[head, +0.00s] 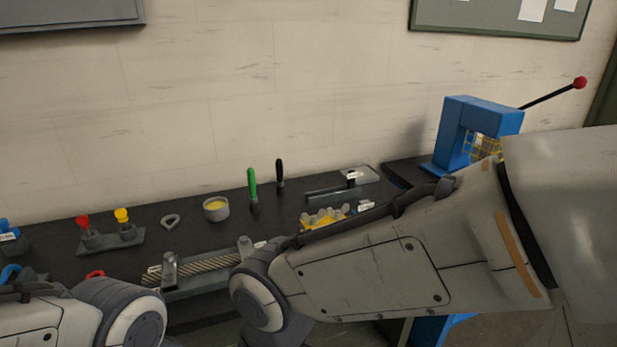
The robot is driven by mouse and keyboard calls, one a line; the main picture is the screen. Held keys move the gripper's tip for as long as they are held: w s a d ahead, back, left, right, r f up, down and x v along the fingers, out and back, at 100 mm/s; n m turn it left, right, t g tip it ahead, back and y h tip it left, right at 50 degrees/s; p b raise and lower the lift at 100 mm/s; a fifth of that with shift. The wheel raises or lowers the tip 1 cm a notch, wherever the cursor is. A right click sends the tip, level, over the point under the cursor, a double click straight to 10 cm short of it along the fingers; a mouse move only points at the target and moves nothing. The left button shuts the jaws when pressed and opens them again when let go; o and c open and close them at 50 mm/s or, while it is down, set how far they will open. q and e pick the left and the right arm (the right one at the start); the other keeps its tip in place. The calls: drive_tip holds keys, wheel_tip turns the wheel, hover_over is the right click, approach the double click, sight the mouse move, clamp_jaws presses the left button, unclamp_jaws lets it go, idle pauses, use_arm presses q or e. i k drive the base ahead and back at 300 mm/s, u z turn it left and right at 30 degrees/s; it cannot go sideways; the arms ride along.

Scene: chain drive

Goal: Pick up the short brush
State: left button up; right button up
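Two upright brush-like tools stand at the back of the dark bench near the wall. One has a green handle (252,182) and a dark lower end. The other has a black handle (280,172) and looks a little shorter. I cannot tell for sure which is the short brush. My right arm crosses from the right and bends down in front of the bench, below both tools and apart from them in the picture. My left arm shows only at the lower left. Neither gripper's fingertips show.
A grey cup with yellow contents (216,209) stands left of the green handle. A holder with red and yellow knobs (110,240) is farther left. A yellow tray (325,216) and a blue press (478,116) are to the right.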

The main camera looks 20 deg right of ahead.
sight(280, 190)
drive_tip(key=z, duration=0.55)
drive_tip(key=i, duration=1.35)
drive_tip(key=u, duration=0.55)
